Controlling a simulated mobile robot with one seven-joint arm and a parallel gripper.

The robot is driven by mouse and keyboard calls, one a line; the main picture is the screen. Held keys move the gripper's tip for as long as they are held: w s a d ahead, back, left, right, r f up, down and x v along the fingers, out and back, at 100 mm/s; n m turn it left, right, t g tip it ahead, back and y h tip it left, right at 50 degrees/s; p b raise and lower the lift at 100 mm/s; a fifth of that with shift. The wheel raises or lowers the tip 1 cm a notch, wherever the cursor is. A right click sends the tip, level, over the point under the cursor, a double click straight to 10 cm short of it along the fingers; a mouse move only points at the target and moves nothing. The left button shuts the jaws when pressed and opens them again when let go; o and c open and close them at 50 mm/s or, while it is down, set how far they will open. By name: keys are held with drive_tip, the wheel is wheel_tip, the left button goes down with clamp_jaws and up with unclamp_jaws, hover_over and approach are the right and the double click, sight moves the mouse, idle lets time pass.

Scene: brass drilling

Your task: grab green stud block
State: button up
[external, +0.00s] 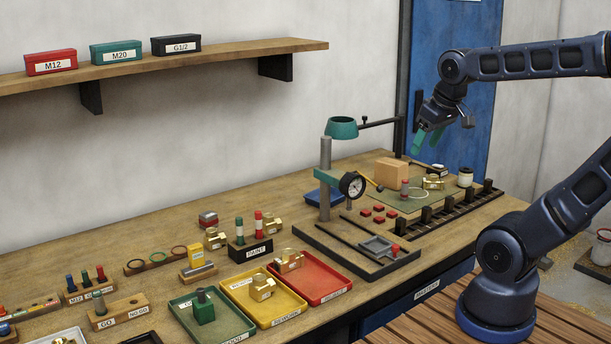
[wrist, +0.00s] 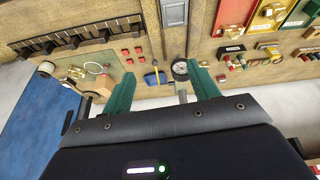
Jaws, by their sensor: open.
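The green stud block (external: 204,307) is a green block with a dark stud standing up from its top. It sits upright in the green tray (external: 237,328) at the near front of the bench in the external view. My gripper (external: 429,142) is raised above the far right of the bench, well away from the block. Its two green fingers are apart and empty, also in the wrist view (wrist: 162,88).
A yellow tray (external: 288,314) and a red tray (external: 334,287) with brass parts stand right of the green tray. A dial gauge stand (external: 325,190) and a paint holder (external: 238,254) rise behind them. A shelf (external: 190,58) hangs on the wall.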

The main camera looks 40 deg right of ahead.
drive_tip(key=w+a+n+g, duration=0.1)
drive_tip(key=w+a+n, duration=0.4)
drive_tip(key=w+a, duration=0.65)
drive_tip(key=n+g, duration=0.3)
drive_tip(key=n, duration=0.8)
hover_over(202, 301)
drive_tip(key=f, duration=2)
drive_tip(key=shift+d+f, duration=0.2)
drive_tip(key=shift+d, duration=0.05)
wheel_tip(202, 301, down, 5)
drive_tip(key=shift+r, duration=0.1)
drive_tip(key=shift+w+a+f, duration=0.1)
drive_tip(key=shift+w+f, duration=0.1)
drive_tip(key=shift+f, duration=1.15)
drive_tip(key=shift+w+f, duration=0.15)
drive_tip(key=shift+f, duration=1.2)
clamp_jaws()
